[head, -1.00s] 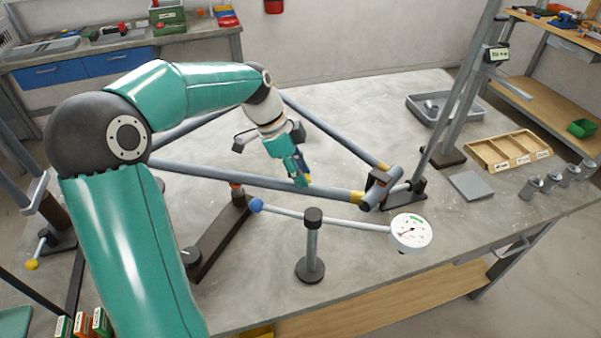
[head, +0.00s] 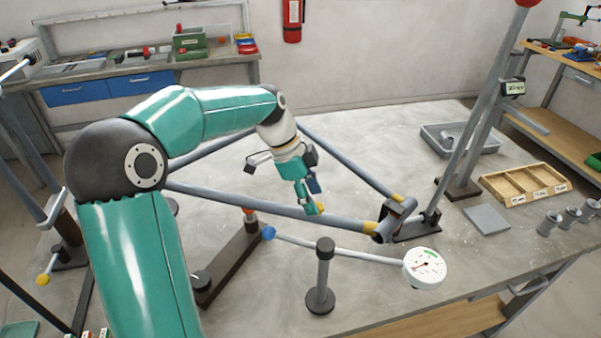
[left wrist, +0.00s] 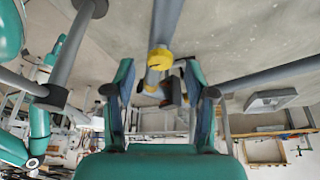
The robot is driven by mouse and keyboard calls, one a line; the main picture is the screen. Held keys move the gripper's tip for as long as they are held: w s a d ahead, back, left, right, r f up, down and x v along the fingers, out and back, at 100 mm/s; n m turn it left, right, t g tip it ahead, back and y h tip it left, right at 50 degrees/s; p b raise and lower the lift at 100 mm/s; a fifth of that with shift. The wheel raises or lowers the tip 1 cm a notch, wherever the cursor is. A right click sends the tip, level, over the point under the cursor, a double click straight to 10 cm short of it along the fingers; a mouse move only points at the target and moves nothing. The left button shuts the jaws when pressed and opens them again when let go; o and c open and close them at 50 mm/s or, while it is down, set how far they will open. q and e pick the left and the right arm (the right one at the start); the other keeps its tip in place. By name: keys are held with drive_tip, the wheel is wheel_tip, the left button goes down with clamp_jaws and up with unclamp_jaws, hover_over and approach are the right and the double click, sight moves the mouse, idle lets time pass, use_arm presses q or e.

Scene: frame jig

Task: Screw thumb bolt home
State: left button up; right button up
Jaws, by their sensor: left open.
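My left gripper (head: 314,208) points down over the grey frame tube (head: 270,206), short of its yellow-collared end (head: 371,227). In the left wrist view its two fingers (left wrist: 162,105) stand apart, with nothing seen gripped between them. A yellow collar (left wrist: 160,59) on a tube shows just beyond the fingers, with a dark corner clamp behind it. The corner clamp (head: 395,217) sits where the two frame tubes meet. A small yellow spot shows at the fingertips in the head view; I cannot tell what it is. I cannot pick out the thumb bolt for certain. My right gripper is out of view.
A dial gauge (head: 425,266) on an arm from a post (head: 321,276) stands in front of the frame. A grey tray (head: 460,141), a wooden compartment box (head: 525,184), a flat plate (head: 486,218) and several metal cylinders lie to the right. The tabletop behind the frame is clear.

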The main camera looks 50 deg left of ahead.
use_arm(q)
drive_tip(key=v, duration=1)
drive_tip(key=shift+r, duration=0.15)
drive_tip(key=shift+s+a, duration=0.1)
